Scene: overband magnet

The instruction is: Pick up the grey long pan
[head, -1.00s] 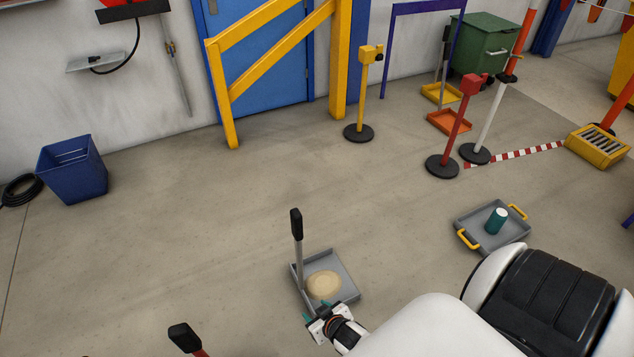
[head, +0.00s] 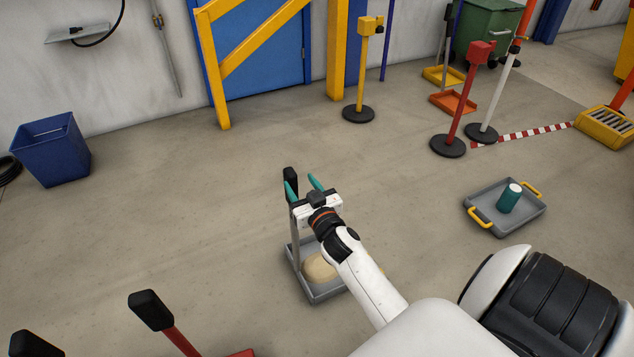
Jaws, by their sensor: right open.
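The grey long pan (head: 322,294) stands on the floor at the lower middle of the head view. It is a shallow grey tray with an upright grey handle topped by a black grip (head: 290,176). A beige round heap or lump (head: 318,266) lies in it. My right gripper (head: 301,184), with teal fingers, is open at the height of the black grip. One finger overlaps the grip in the picture; I cannot tell whether they touch. My right wrist and forearm hide part of the pan. My left gripper is not in view.
A grey tray (head: 482,229) with yellow handles holds a teal cylinder (head: 508,198) at the right. Black-topped red handles (head: 152,310) rise at the lower left. A blue bin (head: 50,150) stands at the far left. Yellow (head: 363,75) and red (head: 470,90) posts stand behind. The middle floor is clear.

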